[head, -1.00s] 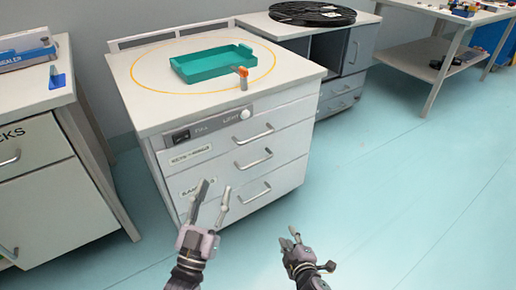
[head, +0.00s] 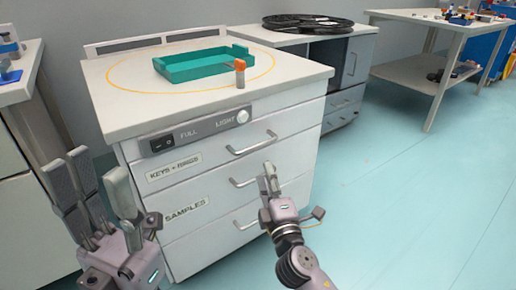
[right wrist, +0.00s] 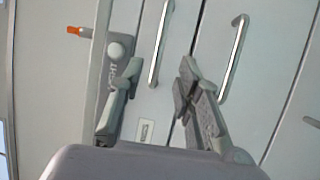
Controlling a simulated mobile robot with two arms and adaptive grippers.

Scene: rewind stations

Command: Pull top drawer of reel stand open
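A white drawer cabinet (head: 225,198) stands ahead with three bar handles. Its top drawer handle (head: 252,143) is beside the label "KEYS + RINGS"; the middle one (head: 254,174) is just below. My right gripper (head: 268,173) is raised before the drawer fronts. In the right wrist view, the gripper (right wrist: 158,78) is open, with the top handle (right wrist: 160,42) ahead between its fingers, apparently untouched. The middle handle (right wrist: 235,57) lies to the right of the fingers. My left gripper (head: 100,166) is open and empty at the cabinet's left. A black reel (head: 307,24) lies on a grey cabinet (head: 349,75) behind.
A teal tray (head: 200,66) and an orange-topped small item (head: 240,74) stand on the white cabinet's top. A switch panel and knob (head: 243,117) sit above the drawers. A table (head: 440,18) is at the back right. The floor (head: 420,200) at right is clear.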

